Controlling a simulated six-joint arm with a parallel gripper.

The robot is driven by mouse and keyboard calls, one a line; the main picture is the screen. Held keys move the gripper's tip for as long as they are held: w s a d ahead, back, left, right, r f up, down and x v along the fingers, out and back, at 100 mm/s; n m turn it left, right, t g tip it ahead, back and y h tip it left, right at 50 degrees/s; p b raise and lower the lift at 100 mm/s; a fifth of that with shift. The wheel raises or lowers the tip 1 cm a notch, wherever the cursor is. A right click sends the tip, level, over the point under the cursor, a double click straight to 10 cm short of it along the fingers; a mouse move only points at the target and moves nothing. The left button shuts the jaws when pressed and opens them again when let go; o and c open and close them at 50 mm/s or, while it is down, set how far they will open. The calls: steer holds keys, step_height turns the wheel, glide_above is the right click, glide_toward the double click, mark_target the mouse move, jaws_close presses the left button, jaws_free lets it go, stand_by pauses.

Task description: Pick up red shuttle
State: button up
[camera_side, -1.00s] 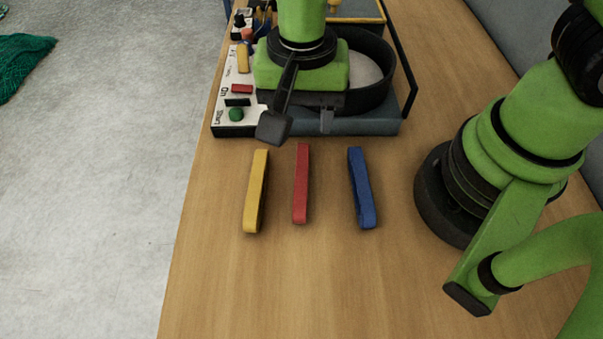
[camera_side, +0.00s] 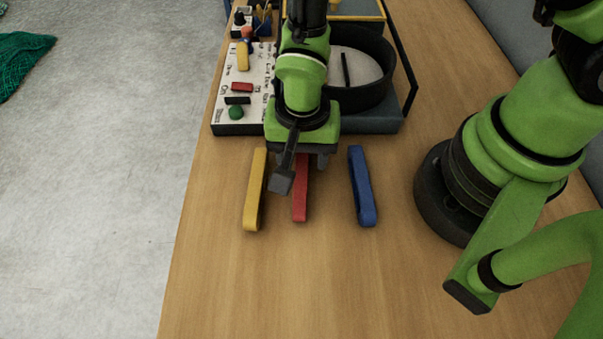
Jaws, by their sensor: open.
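The red shuttle (camera_side: 300,201) lies lengthwise on the wooden table, between the yellow shuttle (camera_side: 255,196) and the blue shuttle (camera_side: 362,190). My gripper (camera_side: 302,172) is open above the far part of the red shuttle. One dark finger hangs to its left, over the gap beside the yellow shuttle, and the other finger shows to its right. The gripper hides the far end of the red shuttle. How high the fingers are above the table is hard to tell.
Behind the shuttles stands a station with a dark round bowl (camera_side: 360,85) and a white panel (camera_side: 246,85) carrying small coloured parts. The table (camera_side: 300,285) in front of the shuttles is clear. A green net (camera_side: 22,58) lies on the floor at far left.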

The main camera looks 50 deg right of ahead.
steer(key=shift+c, duration=0.2)
jaws_close()
steer(key=shift+r, duration=0.15)
